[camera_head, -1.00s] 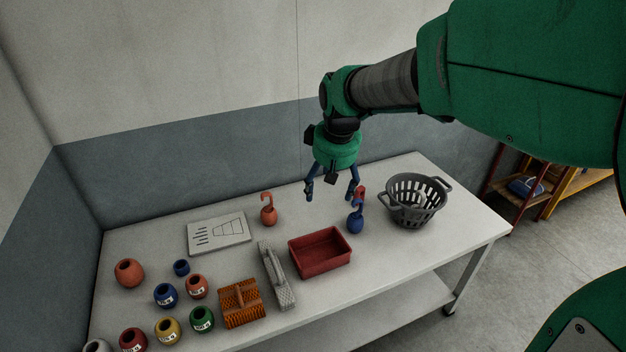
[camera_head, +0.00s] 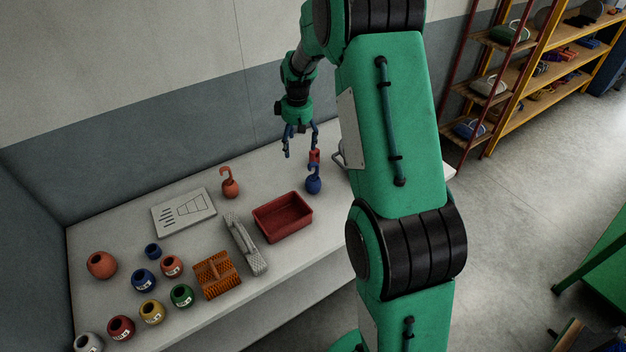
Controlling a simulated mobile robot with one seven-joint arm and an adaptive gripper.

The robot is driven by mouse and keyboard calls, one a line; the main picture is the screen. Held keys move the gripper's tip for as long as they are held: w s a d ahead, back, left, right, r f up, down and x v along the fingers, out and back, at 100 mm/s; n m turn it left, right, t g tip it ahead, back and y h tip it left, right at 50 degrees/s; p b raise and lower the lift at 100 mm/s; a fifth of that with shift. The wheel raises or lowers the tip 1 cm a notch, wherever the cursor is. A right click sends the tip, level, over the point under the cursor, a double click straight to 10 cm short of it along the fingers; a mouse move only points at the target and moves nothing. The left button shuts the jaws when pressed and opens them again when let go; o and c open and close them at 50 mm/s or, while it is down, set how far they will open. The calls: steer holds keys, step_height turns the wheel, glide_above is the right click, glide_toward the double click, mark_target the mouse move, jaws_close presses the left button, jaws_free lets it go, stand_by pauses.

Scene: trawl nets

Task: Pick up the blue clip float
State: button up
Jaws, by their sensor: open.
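The blue clip float (camera_head: 313,185) stands on the white table towards its back right, with a hook on top. A small red piece (camera_head: 314,156) shows right above its hook; I cannot tell whether it is part of the float or stands behind it. My gripper (camera_head: 301,151) points down with its blue fingers spread and nothing between them. It appears above and slightly left of the float, and the right finger comes close to the red piece in the picture. I cannot tell the depth between them.
A red tray (camera_head: 261,231) lies in front of the float. An orange clip float (camera_head: 230,187) stands to the left, near a white board (camera_head: 166,222). A grey brush-like block (camera_head: 241,247), an orange brush (camera_head: 203,285) and several round floats fill the left side. My arm hides the right side.

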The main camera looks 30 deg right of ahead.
steer(key=n+g+p, duration=0.1)
steer(key=p, duration=0.4)
glide_above(314, 176)
step_height(314, 176, down, 15)
steer(key=shift+s+f+y, duration=0.15)
steer(key=shift+y, duration=0.15)
steer(key=shift+f, duration=0.1)
steer(key=shift+a+f, duration=0.1)
steer(key=shift+f, duration=4.1)
steer(key=shift+a+f+p, duration=0.1)
steer(key=shift+f+p, duration=0.3)
steer(key=shift+f, duration=2.2)
steer(key=c, duration=1.2)
steer(key=shift+c, duration=0.2)
